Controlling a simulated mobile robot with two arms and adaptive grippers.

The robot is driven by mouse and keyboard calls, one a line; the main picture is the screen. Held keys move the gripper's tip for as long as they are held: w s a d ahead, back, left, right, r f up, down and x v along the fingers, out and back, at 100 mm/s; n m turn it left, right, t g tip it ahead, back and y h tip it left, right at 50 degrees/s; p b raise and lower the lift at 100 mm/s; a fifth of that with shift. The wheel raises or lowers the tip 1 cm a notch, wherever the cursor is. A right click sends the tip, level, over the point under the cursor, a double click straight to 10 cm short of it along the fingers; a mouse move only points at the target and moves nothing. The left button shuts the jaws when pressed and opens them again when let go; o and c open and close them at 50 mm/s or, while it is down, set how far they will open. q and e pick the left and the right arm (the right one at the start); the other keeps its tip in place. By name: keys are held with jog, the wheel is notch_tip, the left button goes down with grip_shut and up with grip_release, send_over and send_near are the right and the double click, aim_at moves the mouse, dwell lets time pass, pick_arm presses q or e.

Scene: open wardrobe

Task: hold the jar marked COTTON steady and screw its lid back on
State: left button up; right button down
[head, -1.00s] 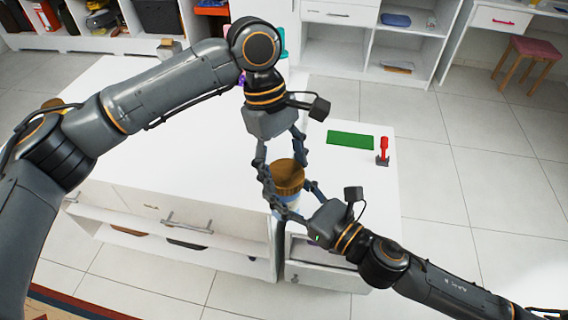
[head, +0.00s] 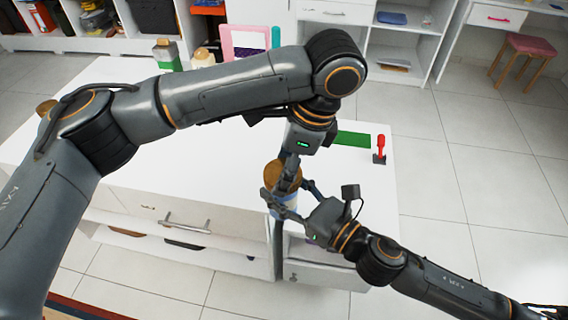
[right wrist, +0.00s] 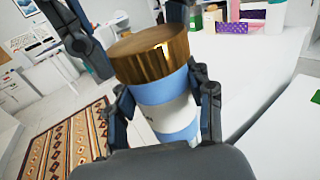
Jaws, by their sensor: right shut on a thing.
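My right gripper (head: 286,203) is shut on the jar's body below the lid, one finger on each side. My left gripper (head: 291,172) is above the lid, pointing down. In the right wrist view its fingers are spread wide, one left of the lid and apart from it.
A green mat (head: 354,139) and a red-handled thing on a dark base (head: 381,148) lie on the counter right of the jar. Bottles (head: 167,55) and a pink-framed thing (head: 237,42) stand at the back. A stool (head: 527,50) is far right.

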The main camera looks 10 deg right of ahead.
pick_arm(q)
jog(key=m+t, duration=0.1)
jog(key=m, duration=0.4)
jog(key=shift+a+h, duration=0.1)
jog(key=shift+h, duration=0.3)
jog(key=m+h, duration=0.1)
jog(key=m, duration=0.2)
jog(key=m+t, duration=0.1)
jog(key=m, duration=0.3)
jog(key=shift+a+m+h, duration=0.1)
jog(key=shift+m+h, duration=0.2)
jog(key=shift+h, duration=0.1)
jog(key=m+h, duration=0.1)
jog(key=m, duration=0.3)
jog(key=shift+a+m, duration=0.1)
jog(key=shift+m, duration=0.2)
jog(key=m, duration=0.2)
jog(key=m+h, duration=0.1)
jog(key=m, duration=0.2)
jog(key=shift+m+h, duration=0.3)
jog(key=o, duration=0.8)
jog(key=shift+s+r, duration=0.1)
jog(key=shift+r, duration=2.15)
